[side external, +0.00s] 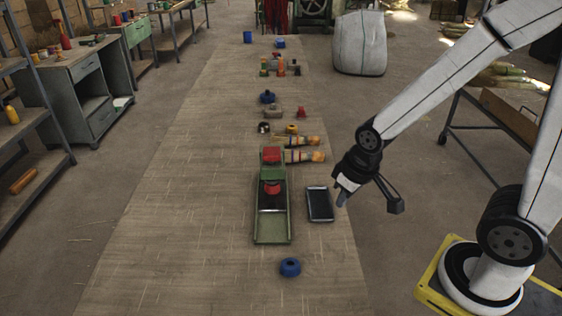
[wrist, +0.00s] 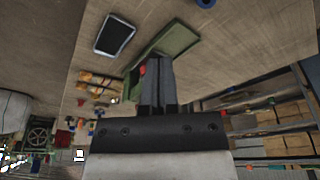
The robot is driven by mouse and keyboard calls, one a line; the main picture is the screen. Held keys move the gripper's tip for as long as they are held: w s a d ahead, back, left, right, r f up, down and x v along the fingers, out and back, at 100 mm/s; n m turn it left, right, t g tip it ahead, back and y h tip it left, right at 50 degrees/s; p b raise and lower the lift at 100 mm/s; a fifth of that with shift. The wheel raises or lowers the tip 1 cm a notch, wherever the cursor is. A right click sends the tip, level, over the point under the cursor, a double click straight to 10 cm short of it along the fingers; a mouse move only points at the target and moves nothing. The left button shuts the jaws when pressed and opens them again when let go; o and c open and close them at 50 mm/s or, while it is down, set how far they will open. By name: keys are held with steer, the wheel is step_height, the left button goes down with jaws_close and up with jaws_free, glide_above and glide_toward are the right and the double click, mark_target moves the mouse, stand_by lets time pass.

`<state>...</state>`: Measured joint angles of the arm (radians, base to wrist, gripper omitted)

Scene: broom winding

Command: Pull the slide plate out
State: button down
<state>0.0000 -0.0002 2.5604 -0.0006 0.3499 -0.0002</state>
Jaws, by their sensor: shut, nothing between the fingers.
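A long green slide fixture (side external: 271,226) lies on the table, with a dark plate and a red knob (side external: 271,188) in its middle and a red block (side external: 271,154) at its far end. I cannot tell exactly which part is the slide plate. My gripper (side external: 343,198) is shut and empty, raised to the right of the fixture and apart from it. In the wrist view my gripper (wrist: 158,60) covers part of the green fixture (wrist: 176,41); a bit of red (wrist: 142,70) shows beside the fingers.
A black flat tray with a light rim (side external: 320,204) lies between the fixture and my gripper. A blue ring (side external: 290,267) sits at the near end. Two straw bundles (side external: 305,156) and several small parts lie beyond. The table left of the fixture is clear.

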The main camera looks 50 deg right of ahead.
stand_by(0.4)
steer(key=c, duration=0.8)
jaws_free()
steer(key=shift+w, duration=0.1)
steer(key=o, duration=0.4)
steer(key=shift+w, duration=0.2)
steer(key=shift+c, duration=0.2)
steer(key=n+g, duration=0.2)
steer(key=n, duration=0.7)
glide_above(272, 199)
steer(key=f, duration=0.9)
steer(key=shift+s+f, duration=0.25)
steer(key=shift+s, duration=0.15)
steer(key=shift+w+f+g, duration=0.3)
steer(key=shift+w+f, duration=0.1)
steer(key=shift+f, duration=0.15)
steer(key=shift+f, duration=3.75)
